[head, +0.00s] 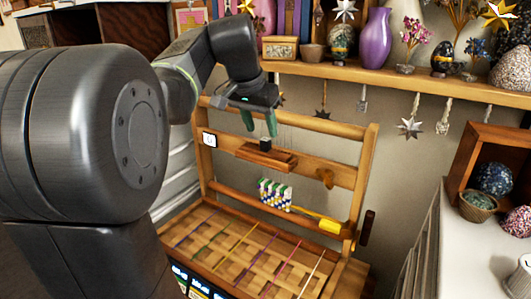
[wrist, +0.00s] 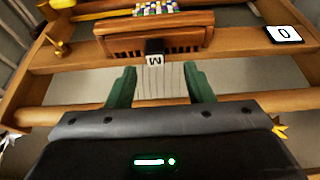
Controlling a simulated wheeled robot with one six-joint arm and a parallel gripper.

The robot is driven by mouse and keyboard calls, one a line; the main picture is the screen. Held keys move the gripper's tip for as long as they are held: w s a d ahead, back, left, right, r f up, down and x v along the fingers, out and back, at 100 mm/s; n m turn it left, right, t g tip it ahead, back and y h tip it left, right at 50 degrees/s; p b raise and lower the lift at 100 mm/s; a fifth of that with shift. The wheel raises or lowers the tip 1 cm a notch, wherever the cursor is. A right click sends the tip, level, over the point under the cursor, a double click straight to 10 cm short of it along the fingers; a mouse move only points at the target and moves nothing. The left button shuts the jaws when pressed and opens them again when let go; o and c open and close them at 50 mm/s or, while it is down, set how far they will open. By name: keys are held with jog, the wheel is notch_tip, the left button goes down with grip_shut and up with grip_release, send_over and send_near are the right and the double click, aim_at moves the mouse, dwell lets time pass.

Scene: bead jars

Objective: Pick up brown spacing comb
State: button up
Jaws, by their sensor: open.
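The brown spacing comb (head: 265,156) is a wooden block on the crossbar of the wooden loom frame. It also shows in the wrist view (wrist: 185,38), with slotted teeth along its face. A small black block marked with a letter (wrist: 154,52) sits at the comb's near edge; it shows in the head view too (head: 265,144). My gripper (wrist: 161,75) is open, its two green fingers spread on either side of the black block and apart from the comb. In the head view my gripper (head: 258,127) hangs just above the comb. Thin threads run between the fingers.
The loom frame (head: 365,155) has posts on both sides. Beaded rows (head: 275,194) and a yellow-ended tool (head: 328,225) lie below the comb. A white tag (head: 209,139) is at left. A shelf (head: 400,77) with vases and hanging ornaments stands behind.

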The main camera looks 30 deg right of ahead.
aim_at(267, 138)
jog(key=shift+s+x, duration=0.2)
jog(key=shift+x, duration=1.95)
jog(key=shift+d+r, duration=0.1)
grip_shut()
jog(key=shift+r, duration=0.15)
